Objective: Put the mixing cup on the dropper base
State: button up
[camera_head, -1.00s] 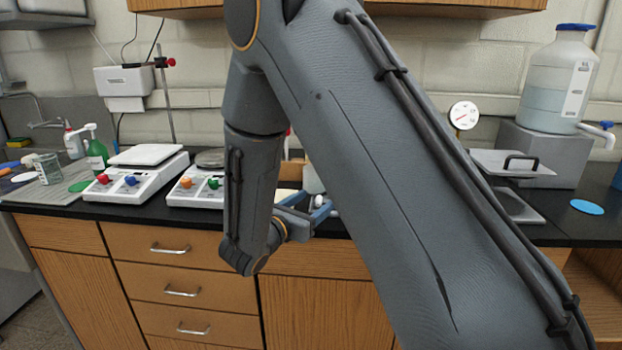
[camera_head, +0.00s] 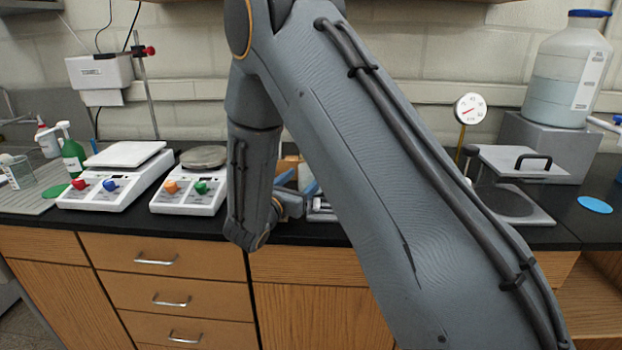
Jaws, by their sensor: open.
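A clear cup or beaker (camera_head: 18,172) stands at the far left on the grey drainboard. I cannot make out the dropper base for certain; my arm covers much of the middle of the counter.
A green bottle (camera_head: 72,152) is behind. At right are a grey press-like device (camera_head: 522,163), a large jug (camera_head: 566,75) and a blue disc (camera_head: 595,205).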

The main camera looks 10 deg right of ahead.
jog(key=shift+p+x, duration=0.3)
jog(key=shift+x, duration=1.1)
jog(key=c, duration=0.9)
jog(key=shift+r, duration=0.15)
